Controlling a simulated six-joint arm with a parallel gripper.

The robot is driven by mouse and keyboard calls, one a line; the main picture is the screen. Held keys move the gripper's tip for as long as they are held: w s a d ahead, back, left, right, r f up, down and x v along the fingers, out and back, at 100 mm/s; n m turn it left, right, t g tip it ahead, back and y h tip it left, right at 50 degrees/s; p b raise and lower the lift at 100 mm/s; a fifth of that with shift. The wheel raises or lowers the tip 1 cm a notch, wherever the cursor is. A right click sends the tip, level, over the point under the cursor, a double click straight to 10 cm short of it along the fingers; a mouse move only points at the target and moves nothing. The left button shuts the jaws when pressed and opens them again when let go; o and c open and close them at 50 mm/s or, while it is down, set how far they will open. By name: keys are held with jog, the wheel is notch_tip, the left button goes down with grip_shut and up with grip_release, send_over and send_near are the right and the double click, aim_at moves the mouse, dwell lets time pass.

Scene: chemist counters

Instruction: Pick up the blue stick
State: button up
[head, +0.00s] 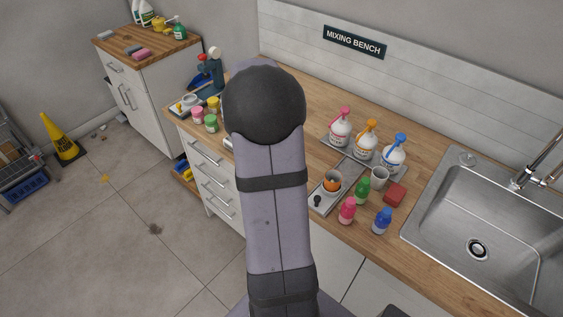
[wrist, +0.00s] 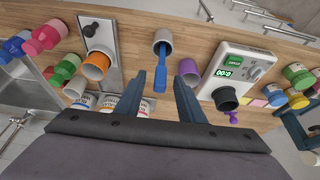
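The blue stick (wrist: 161,77) stands in a small grey-white cup (wrist: 164,36) on the wooden counter, in the upper middle of the wrist view. Its lower end is inside the cup and its free end points toward my gripper. My gripper (wrist: 164,82) is open, with one finger left of the stick and one right of it. There is a visible gap between the stick and each finger in that view. In the head view my arm hides the gripper, the stick and its cup.
A white device with a green display (wrist: 235,72) and a purple cup (wrist: 188,66) stand close to the right finger. An orange cup (wrist: 96,66) and a metal tray (wrist: 103,28) are at left. Several bottles and the sink (head: 470,225) lie right in the head view.

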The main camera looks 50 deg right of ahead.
jog(key=shift+f, duration=0.2)
grip_shut()
jog(key=shift+r, duration=0.2)
